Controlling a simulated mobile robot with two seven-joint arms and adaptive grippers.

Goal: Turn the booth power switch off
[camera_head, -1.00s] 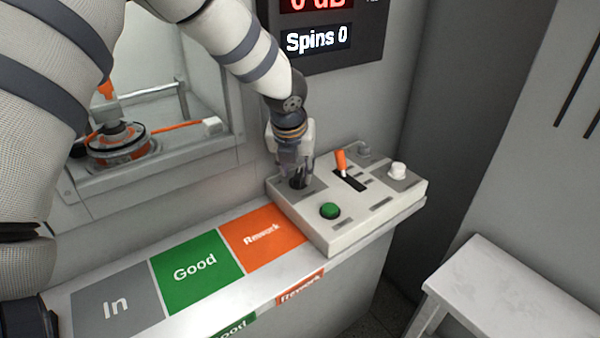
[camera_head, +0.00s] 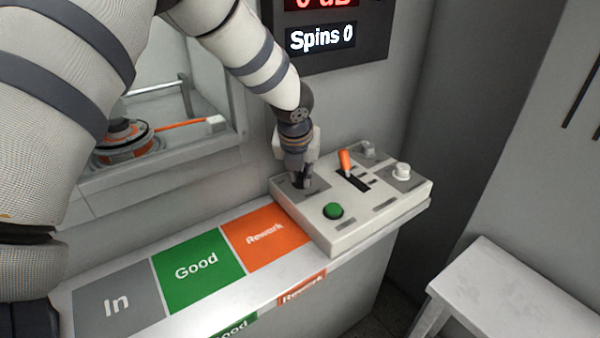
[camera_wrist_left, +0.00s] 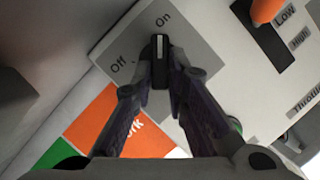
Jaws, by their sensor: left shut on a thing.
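The white line points up the picture toward "On". My left gripper (camera_head: 301,184) reaches down to this plate. My right gripper is not in view.
The box also carries a green button (camera_head: 333,211), an orange lever (camera_head: 346,161) and a white knob (camera_head: 402,171). A display reading "Spins 0" (camera_head: 320,38) hangs behind. The bench's Rework pad (camera_head: 264,239) lies left of the box. A white stool (camera_head: 500,290) stands at right.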

